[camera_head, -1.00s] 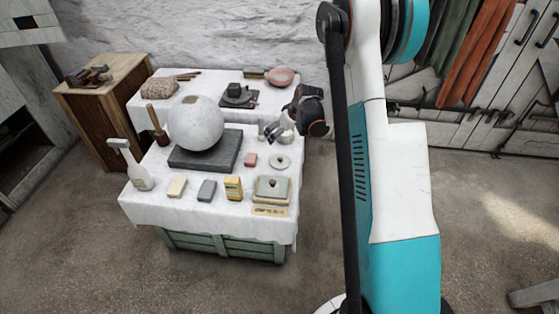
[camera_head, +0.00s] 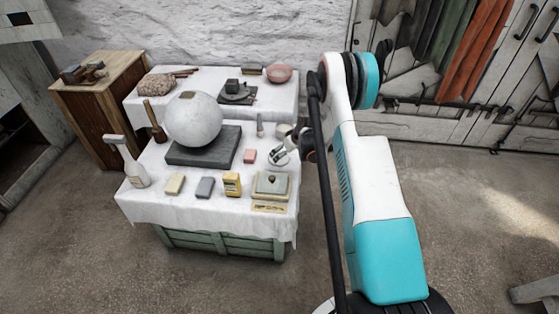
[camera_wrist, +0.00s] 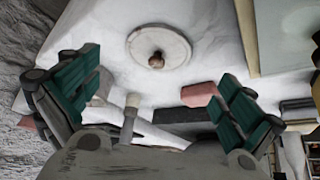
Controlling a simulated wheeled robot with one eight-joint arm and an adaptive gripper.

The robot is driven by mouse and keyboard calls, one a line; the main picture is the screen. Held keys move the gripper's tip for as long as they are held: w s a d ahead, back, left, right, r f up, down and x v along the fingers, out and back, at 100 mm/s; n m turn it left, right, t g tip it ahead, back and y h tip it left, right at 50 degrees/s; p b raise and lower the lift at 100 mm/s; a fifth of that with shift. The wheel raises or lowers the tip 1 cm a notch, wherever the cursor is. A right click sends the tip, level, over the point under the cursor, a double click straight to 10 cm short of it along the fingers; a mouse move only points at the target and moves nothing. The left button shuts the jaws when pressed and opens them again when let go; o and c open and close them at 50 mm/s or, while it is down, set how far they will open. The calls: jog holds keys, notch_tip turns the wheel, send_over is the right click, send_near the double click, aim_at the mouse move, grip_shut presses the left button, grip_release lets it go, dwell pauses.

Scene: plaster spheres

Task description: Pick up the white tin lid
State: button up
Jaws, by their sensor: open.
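The white tin lid (camera_wrist: 150,62) is a round, pale disc with a small brown knob in its middle. In the wrist view it lies flat on the white cloth, beyond my fingertips near the top centre. My gripper (camera_wrist: 165,88) is open, its two green-padded fingers spread wide with nothing between the pads. The lid is ahead of the fingers and apart from them.
A pink block (camera_wrist: 199,94) lies close to my right finger in the wrist view. The white sphere (camera_head: 193,120) rests on a dark slab (camera_head: 216,151) to the left.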

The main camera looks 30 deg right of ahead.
aim_at(285, 160)
jog(key=shift+b+x, duration=1.5)
jog(key=shift+x, duration=1.55)
jog(key=shift+w+d+r, duration=0.1)
jog(key=shift+r, duration=0.05)
jog(key=c, duration=0.9)
